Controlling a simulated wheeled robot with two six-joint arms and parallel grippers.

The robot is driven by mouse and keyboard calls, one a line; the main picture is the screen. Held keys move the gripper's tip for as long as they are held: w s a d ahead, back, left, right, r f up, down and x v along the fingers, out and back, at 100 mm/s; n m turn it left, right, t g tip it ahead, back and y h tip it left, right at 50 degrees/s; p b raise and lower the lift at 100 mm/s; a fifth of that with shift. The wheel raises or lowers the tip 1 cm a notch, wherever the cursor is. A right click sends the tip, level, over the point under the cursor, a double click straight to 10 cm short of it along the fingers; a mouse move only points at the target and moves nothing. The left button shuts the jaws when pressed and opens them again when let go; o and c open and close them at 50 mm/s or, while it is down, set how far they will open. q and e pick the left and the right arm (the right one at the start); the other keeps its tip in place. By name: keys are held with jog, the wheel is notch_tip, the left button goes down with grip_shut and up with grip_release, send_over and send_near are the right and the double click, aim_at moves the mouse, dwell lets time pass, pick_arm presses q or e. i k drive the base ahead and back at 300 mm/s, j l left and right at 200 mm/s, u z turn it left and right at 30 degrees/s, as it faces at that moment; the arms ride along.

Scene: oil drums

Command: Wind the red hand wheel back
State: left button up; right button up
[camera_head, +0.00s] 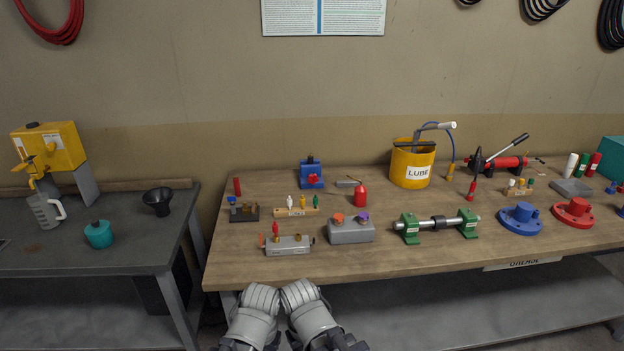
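No part is plainly a red hand wheel at this size. A small red round part (313,179) sits on the front of a blue device (309,167) at the back of the wooden bench, and I cannot tell if it is a wheel. A red flanged disc (574,212) lies flat at the bench's right. My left gripper (263,297) and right gripper (299,294) are side by side, low in front of the bench's front edge, apart from all these things. Their fingertips do not show clearly, so I cannot tell whether they are open or shut.
The wooden bench (240,272) holds a grey valve block (290,246), a grey box with knobs (350,232), a green-ended shaft stand (410,228), a red oil can (361,196) and a yellow LUBE bucket (411,166). A dark table (100,262) stands left, past a gap.

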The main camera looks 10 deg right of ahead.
aim_at(313, 178)
jog(key=l+u, duration=0.15)
jog(key=u, duration=0.2)
jog(key=l+u, duration=0.15)
jog(key=u, duration=0.15)
jog(key=l+u, duration=0.2)
jog(key=u, duration=0.15)
jog(key=l+u, duration=0.15)
jog(key=l, duration=0.25)
jog(key=k+l+u, duration=0.1)
jog(key=l, duration=0.3)
jog(key=k+l+u, duration=0.15)
jog(key=l, duration=0.25)
jog(key=l+u, duration=0.15)
jog(key=l, duration=0.25)
jog(key=k+l+u, duration=0.15)
jog(key=l, duration=0.25)
